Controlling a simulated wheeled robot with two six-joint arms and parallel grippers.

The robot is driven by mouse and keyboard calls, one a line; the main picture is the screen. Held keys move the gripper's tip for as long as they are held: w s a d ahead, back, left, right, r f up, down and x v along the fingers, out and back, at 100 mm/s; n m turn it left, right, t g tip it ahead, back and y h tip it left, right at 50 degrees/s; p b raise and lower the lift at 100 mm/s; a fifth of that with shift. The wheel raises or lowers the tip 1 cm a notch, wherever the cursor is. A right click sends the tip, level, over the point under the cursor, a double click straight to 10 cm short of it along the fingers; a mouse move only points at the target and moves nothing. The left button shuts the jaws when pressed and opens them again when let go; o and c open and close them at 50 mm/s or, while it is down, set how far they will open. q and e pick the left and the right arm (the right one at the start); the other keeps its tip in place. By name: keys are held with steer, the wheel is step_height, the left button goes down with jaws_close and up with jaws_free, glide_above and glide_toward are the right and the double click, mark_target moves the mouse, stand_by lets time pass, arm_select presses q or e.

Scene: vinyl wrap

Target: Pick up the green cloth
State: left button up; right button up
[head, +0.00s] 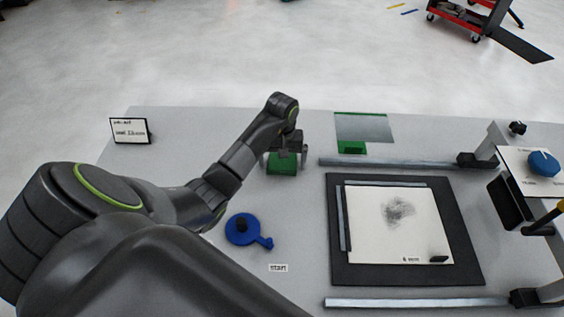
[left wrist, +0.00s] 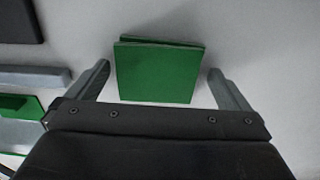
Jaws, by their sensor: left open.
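The green cloth (head: 282,164) is a folded green square on the grey table, left of centre in the head view. In the left wrist view the cloth (left wrist: 157,72) lies ahead of my left gripper, between the lines of its two fingers. My left gripper (head: 284,160) is open, with a finger on either side of the cloth; the fingers (left wrist: 162,85) appear apart from it. I cannot tell the exact height of the fingertips over the table. My right gripper is not in view.
A grey-and-green sheet (head: 364,128) lies to the right of the cloth. Metal rails (head: 390,162) and a black board (head: 460,265) with a white panel (head: 400,225) fill the right. A blue round tool (head: 243,229) and a small sign (head: 130,131) are on the left.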

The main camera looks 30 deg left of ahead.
mark_target(282, 160)
arm_select(q)
steer(key=shift+c, duration=0.3)
steer(key=c, duration=0.8)
steer(key=shift+r, duration=0.15)
steer(key=shift+c, duration=0.2)
step_height(282, 160, up, 4)
steer(key=shift+w+r+b, duration=0.1)
steer(key=shift+r+b, duration=0.15)
steer(key=shift+b, duration=0.35)
step_height(282, 160, up, 4)
steer(key=p, duration=0.3)
steer(key=shift+f+p, duration=0.1)
steer(key=shift+p, duration=0.25)
steer(key=shift+r+p, duration=0.7)
steer(key=shift+p, duration=0.05)
